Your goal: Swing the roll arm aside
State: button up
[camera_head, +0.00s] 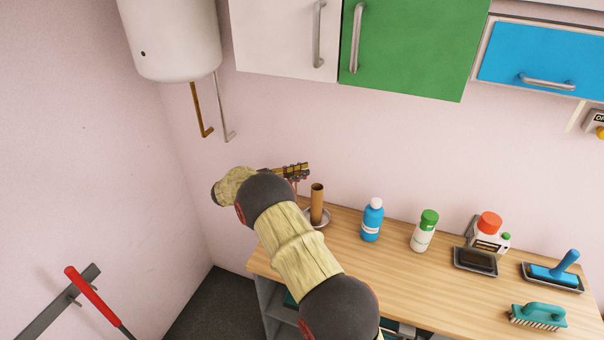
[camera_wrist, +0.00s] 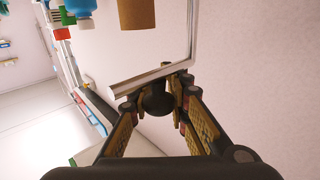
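The roll holder has an upright brown cardboard tube (camera_head: 317,203) on a round metal base (camera_head: 316,221) at the counter's left end. The tube also shows at the top of the wrist view (camera_wrist: 136,13). The bright metal roll arm (camera_wrist: 145,84) is a bent rod beside the tube. A black ball knob (camera_wrist: 157,99) sits by the rod, between my fingertips. My gripper (camera_wrist: 158,97) appears shut on this knob, with a fingertip against each side. In the head view my gripper (camera_head: 290,171) is left of the tube's top; my wrist partly hides the holder.
Blue (camera_head: 372,220) and green-capped (camera_head: 424,231) bottles stand right of the holder. Farther right are a red-capped container (camera_head: 488,233), trays and brushes (camera_head: 539,316). Cabinets (camera_head: 408,45) and a white tank (camera_head: 172,38) hang above. The wall is close behind.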

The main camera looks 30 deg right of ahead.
jog(key=o, duration=0.4)
jog(key=w+a, duration=0.1)
jog(key=a, duration=1.1)
jog(key=shift+w, duration=0.4)
